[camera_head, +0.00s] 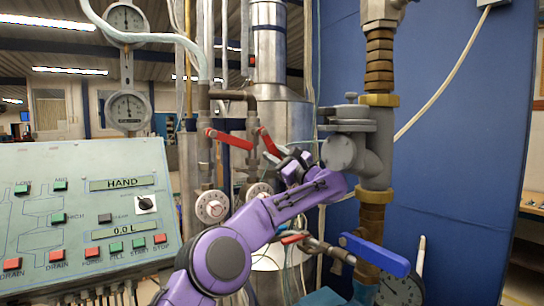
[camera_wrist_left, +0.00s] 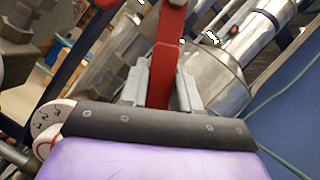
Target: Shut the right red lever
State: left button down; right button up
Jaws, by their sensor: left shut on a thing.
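Two red levers sit on the pipes in the head view. The right red lever (camera_head: 268,142) slants down to the right from its valve, and its lower end reaches my left gripper (camera_head: 284,161). In the left wrist view the red lever (camera_wrist_left: 172,30) runs between the two grey fingers of my left gripper (camera_wrist_left: 163,85), which is shut on it. The left red lever (camera_head: 229,139) lies nearly level, tilted slightly down to the right, apart from my gripper. My right gripper is not in view.
White numbered dials (camera_head: 211,207) sit below the levers. A control panel (camera_head: 80,215) stands at the left. A thick brass and grey pipe (camera_head: 376,150) and a blue-handled valve (camera_head: 375,254) stand close to the right of my arm. A metal cylinder (camera_head: 285,120) is behind.

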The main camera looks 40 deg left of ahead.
pick_arm(q)
jog(key=shift+w+r+n, duration=0.15)
jog(key=shift+w+n, duration=0.05)
jog(key=shift+n, duration=0.3)
jog(key=c, duration=0.9)
grip_release()
